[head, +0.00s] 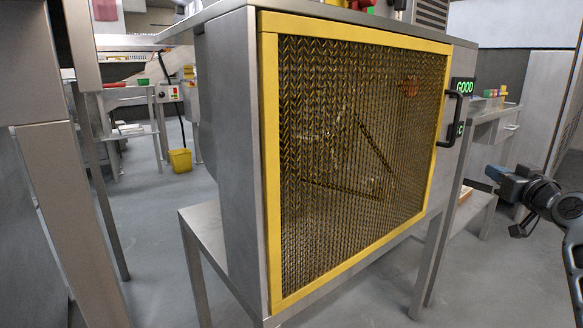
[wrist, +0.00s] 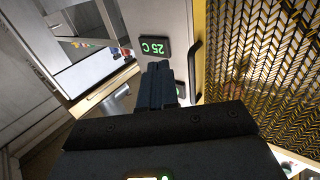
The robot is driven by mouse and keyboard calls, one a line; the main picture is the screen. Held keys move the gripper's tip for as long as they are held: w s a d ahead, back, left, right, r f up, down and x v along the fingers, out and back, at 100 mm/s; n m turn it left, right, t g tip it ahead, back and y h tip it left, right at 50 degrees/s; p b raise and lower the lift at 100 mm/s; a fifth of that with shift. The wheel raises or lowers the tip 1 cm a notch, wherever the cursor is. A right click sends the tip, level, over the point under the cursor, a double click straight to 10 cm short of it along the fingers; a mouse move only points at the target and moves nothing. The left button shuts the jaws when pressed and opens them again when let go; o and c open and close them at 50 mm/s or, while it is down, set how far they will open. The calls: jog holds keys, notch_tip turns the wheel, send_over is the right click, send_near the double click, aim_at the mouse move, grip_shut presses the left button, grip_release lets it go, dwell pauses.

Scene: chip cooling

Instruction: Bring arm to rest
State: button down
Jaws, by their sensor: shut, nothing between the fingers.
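My gripper (head: 495,174) is at the right side of the head view, off the right side of the machine and clear of it. Its blue fingers are together with nothing between them. In the wrist view the closed fingers (wrist: 158,85) point toward the machine's side panel. The machine (head: 224,150) has a yellow-framed mesh door (head: 350,150), which is closed. A black door handle (head: 454,118) is on the door's right, and it also shows in the wrist view (wrist: 196,70). My gripper is apart from the handle.
A green "GOOD" display (head: 464,87) is beside the handle; a "25 C" display (wrist: 154,47) shows upside down in the wrist view. A side table (head: 490,112) with small colored items stands behind at right. A yellow bin (head: 180,160) is at back left. The floor at left is open.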

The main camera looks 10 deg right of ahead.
jog(key=s+a+f+m+g, duration=0.1)
jog(key=s+a+f, duration=0.5)
jog(key=a+f, duration=0.35)
jog(key=s+a+f+m+g, duration=0.1)
jog(key=s+a+f, duration=0.6)
jog(key=f, duration=0.4)
jog(key=s+a+f, duration=0.3)
jog(key=s+a, duration=0.4)
jog(key=s, duration=0.4)
jog(key=s+a+f, duration=0.4)
jog(key=s+a, duration=0.3)
jog(key=s, duration=0.3)
jog(key=s+a+r+n+y, duration=0.1)
jog(key=s+a+r, duration=0.1)
jog(key=s+r, duration=0.35)
jog(key=s+a+r+n+g+y, duration=0.1)
jog(key=s+a+r+n, duration=0.1)
jog(key=s, duration=0.7)
jog(key=s+a+r+n+y, duration=0.1)
jog(key=s+a+r, duration=0.15)
jog(key=s, duration=0.45)
notch_tip(320, 180, up, 26)
jog(key=p, duration=2.6)
jog(key=shift+w+d+r, duration=0.15)
jog(key=shift+w+d, duration=0.15)
jog(key=shift+d, duration=0.15)
